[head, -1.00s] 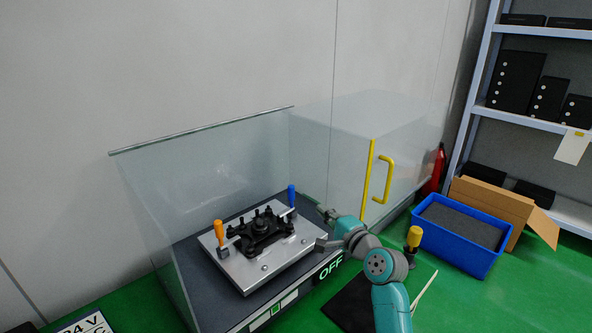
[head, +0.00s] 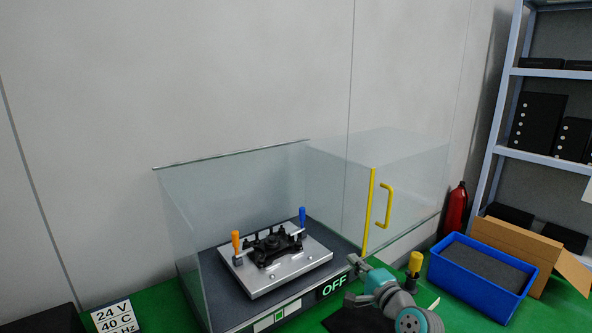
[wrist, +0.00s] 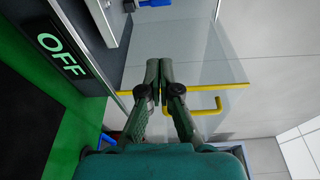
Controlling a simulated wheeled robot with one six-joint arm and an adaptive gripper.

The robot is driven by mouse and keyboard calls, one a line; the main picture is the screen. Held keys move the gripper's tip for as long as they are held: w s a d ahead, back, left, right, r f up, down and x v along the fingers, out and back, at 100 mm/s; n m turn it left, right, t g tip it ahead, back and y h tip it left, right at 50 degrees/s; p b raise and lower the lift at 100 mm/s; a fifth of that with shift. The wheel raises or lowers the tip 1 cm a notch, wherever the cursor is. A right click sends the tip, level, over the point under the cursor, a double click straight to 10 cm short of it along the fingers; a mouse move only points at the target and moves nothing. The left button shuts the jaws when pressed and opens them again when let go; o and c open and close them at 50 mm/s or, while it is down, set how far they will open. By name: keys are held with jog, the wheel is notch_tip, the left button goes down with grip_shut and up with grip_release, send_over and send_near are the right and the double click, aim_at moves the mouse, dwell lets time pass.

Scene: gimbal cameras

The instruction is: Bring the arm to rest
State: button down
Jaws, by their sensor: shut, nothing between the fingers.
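My gripper (head: 355,279) is at the front right of the glass enclosure, beside the OFF panel (head: 333,287). In the wrist view my gripper (wrist: 165,64) has its two fingers together, with nothing between them. The teal arm is folded low at the bottom of the head view. The fingers overlap the yellow-edged glass door (wrist: 206,110) in the wrist view; I cannot tell whether they touch it. The door's yellow handle (head: 386,204) is in the head view, behind and above the gripper.
A metal fixture plate (head: 262,282) with a black part (head: 272,246) and orange and blue handles is in the enclosure. A blue bin (head: 470,286), a cardboard box (head: 519,254), a yellow-handled tool (head: 415,264), a fire extinguisher (head: 455,212) and a shelf (head: 545,160) are at right.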

jog(key=s+f+h, duration=0.1)
jog(key=s+f, duration=0.2)
jog(key=f, duration=0.1)
jog(key=s+f+h, duration=0.1)
jog(key=s+f, duration=0.3)
jog(key=f, duration=0.1)
jog(key=s+d+f+n+h, duration=0.1)
jog(key=s+f, duration=0.3)
jog(key=shift+f, duration=0.25)
jog(key=s+d+f+n+h, duration=0.1)
jog(key=s+f, duration=0.4)
jog(key=s, duration=0.4)
jog(key=s+d+f+n+h, duration=0.15)
jog(key=s+f, duration=0.25)
jog(key=s, duration=0.4)
jog(key=s+n+g+h, duration=0.15)
jog(key=s+n, duration=0.25)
jog(key=s, duration=1.4)
jog(key=s+r+n, duration=0.3)
jog(key=s+r, duration=0.1)
jog(key=s, duration=0.4)
jog(key=s+r+n, duration=0.3)
jog(key=s+r, duration=0.1)
jog(key=s, duration=0.4)
jog(key=shift+a+n, duration=0.2)
jog(key=shift+n, duration=0.15)
